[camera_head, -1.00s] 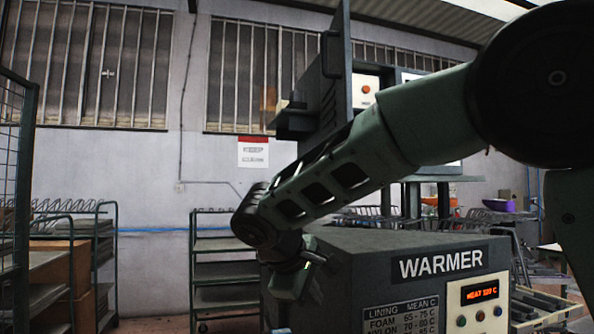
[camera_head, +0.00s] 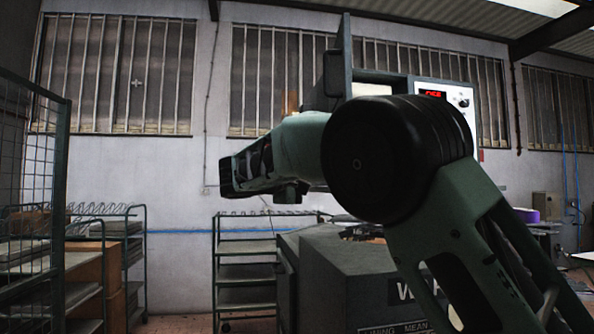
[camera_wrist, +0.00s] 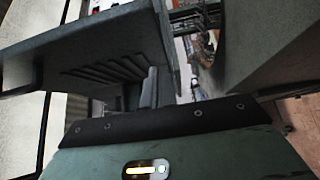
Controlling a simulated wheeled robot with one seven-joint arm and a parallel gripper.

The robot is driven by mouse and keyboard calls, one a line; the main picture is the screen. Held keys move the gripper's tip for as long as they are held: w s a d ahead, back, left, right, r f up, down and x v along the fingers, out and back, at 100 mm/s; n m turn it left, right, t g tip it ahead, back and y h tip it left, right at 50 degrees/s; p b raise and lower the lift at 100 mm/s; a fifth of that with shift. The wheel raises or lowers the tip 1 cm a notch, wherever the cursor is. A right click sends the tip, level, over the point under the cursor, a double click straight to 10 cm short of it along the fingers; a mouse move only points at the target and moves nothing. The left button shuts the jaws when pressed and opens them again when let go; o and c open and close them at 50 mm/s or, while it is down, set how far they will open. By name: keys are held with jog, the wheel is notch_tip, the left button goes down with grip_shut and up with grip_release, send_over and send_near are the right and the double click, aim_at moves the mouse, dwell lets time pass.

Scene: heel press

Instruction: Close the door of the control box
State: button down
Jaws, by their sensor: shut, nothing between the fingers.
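The control box (camera_head: 462,94) is in the upper middle of the head view, a pale panel with a red display and a knob, partly behind my arm. Its door (camera_head: 346,45) stands open and appears nearly edge-on, a thin dark panel with a dark handle (camera_head: 332,73) on its left side. In the wrist view, a grey panel with slanted vent slots (camera_wrist: 90,45), apparently the door, fills the upper left. My gripper (camera_wrist: 150,88) is shut and empty, with its fingers close to that panel; touching cannot be told. In the head view my arm mostly hides the fingers.
The dark warmer (camera_head: 350,262) stands below my arm. A shelf rack (camera_head: 245,270) stands left of it, and a mesh fence (camera_head: 40,180) is at the far left. A large grey surface (camera_wrist: 265,45) fills the wrist view's upper right.

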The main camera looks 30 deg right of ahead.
jog(key=d+p, duration=0.1)
jog(key=d, duration=0.1)
jog(key=s+d+p, duration=0.1)
jog(key=d, duration=0.2)
jog(key=shift+s+d, duration=0.1)
jog(key=shift+d, duration=0.2)
jog(key=shift+f, duration=0.1)
